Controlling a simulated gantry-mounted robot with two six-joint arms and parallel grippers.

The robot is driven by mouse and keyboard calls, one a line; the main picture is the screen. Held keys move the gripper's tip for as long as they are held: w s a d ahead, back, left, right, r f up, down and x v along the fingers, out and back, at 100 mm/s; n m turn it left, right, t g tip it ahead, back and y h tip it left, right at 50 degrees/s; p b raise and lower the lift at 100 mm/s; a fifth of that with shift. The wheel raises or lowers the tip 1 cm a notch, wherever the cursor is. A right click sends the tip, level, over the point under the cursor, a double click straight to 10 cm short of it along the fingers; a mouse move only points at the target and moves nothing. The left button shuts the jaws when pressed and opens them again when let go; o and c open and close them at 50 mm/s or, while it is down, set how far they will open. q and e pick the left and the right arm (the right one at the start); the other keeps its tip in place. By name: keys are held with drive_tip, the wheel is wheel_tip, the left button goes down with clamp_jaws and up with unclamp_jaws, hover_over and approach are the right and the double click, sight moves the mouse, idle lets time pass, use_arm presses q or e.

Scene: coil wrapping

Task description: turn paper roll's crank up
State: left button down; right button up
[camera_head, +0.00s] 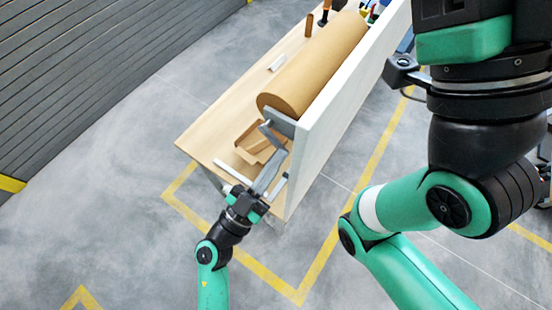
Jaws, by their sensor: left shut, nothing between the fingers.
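The brown paper roll (318,68) lies lengthwise on the table, beside a tall white panel. Its grey crank (270,132) is at the near end of the roll, with the lower part hard to separate from my gripper. My left gripper (277,160) reaches up from the bottom left, just below the crank. Its grey fingers are shut with nothing between them. Whether they touch the crank I cannot tell. My right arm fills the right side, and its gripper is out of view.
The wooden table (215,128) has an open cardboard box (255,138) near the crank and a small white block (277,63) further back. The white panel (345,90) stands along the roll's right side. Grey floor with yellow lines is clear around the table.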

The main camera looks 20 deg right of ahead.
use_arm(q)
drive_tip(key=c, duration=1.6)
unclamp_jaws()
drive_tip(key=c, duration=0.9)
unclamp_jaws()
drive_tip(key=v, duration=1.1)
drive_tip(key=shift+s+a+f, duration=0.15)
drive_tip(key=shift+a, duration=0.05)
